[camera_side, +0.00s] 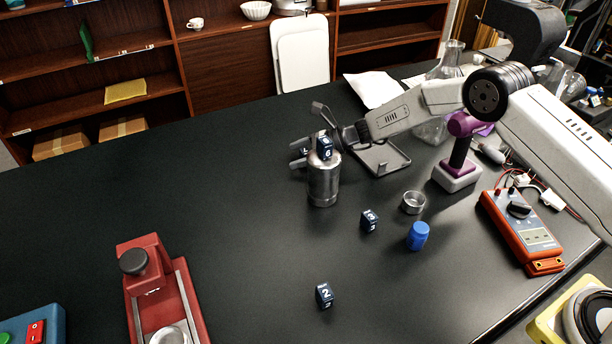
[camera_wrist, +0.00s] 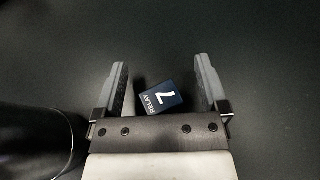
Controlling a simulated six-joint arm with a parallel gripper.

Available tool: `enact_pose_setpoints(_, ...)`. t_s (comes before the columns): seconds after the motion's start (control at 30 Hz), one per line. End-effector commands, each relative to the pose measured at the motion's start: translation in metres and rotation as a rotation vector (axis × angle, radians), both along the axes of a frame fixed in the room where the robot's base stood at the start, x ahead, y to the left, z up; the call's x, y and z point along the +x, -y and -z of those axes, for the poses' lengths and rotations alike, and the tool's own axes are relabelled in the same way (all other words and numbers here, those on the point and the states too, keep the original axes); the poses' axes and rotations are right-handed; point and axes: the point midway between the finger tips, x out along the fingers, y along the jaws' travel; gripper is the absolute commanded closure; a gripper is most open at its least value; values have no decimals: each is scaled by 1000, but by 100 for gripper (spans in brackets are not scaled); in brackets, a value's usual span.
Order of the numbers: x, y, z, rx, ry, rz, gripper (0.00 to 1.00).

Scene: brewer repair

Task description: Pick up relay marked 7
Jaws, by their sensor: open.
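The relay marked 7 (camera_wrist: 160,97) is a small dark blue block with a white 7 and the word RELAY. In the wrist view it lies between the two fingers of my gripper (camera_wrist: 160,64), turned slightly, with a gap on each side. The gripper is open. In the side view my gripper is behind the metal canister (camera_side: 323,185), which hides part of it and of the work there.
The dark canister (camera_wrist: 38,145) stands close at the left in the wrist view. A grey tray (camera_side: 381,160) lies to the right.

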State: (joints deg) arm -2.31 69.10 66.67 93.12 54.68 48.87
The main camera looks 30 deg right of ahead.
Motion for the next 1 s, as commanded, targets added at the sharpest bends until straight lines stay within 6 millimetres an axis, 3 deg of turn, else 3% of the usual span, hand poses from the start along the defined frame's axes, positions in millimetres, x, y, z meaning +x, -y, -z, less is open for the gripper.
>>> enact_pose_setpoints(0.47,0,0,0,-1,0,1,7)
enact_pose_setpoints(0.7,0,0,0,-1,0,1,83)
enact_pose_setpoints(0.77,0,0,0,-1,0,1,100)
enact_pose_setpoints(1.0,0,0,0,0,0,1,100)
